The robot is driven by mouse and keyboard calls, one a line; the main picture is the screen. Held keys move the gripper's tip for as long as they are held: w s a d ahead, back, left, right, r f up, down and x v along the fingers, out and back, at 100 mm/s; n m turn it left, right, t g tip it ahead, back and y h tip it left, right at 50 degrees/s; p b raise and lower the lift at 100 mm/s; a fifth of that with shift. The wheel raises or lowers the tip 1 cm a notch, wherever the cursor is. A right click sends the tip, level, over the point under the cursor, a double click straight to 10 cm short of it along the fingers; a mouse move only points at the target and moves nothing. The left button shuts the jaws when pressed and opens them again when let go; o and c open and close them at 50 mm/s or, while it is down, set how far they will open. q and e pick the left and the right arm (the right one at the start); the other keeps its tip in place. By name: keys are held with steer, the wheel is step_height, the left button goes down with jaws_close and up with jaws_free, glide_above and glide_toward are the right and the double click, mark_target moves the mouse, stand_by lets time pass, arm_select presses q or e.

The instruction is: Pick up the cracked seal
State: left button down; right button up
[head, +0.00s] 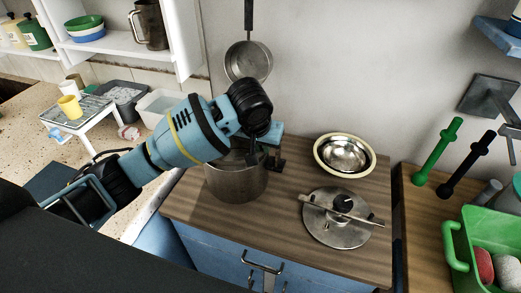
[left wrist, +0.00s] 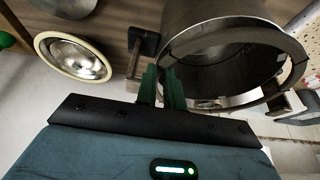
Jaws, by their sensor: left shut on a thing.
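A steel pot (head: 236,184) stands on the wooden counter under my left gripper (head: 254,157). In the left wrist view the pot (left wrist: 212,22) shows its open mouth, with a dark grey ring, which looks like the seal (left wrist: 291,50), around its rim. My left gripper's green fingers (left wrist: 167,88) are shut at the ring's near left edge, over the pot wall. The gripped spot and any crack are hidden or too small to tell. A round lid (head: 338,230) with a crossbar and black knob lies to the right of the pot. My right gripper is not in view.
A metal bowl (head: 345,154) with a pale rim stands behind the lid. A pan (head: 248,63) hangs on the wall behind. A green crate (head: 488,224) stands far right. A black pot handle (left wrist: 144,42) juts close beside my fingers.

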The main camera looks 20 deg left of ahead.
arm_select(q)
steer(key=s+r, duration=0.2)
steer(key=s, duration=1.4)
steer(key=shift+r, duration=0.25)
steer(key=shift+d, duration=0.1)
stand_by(0.4)
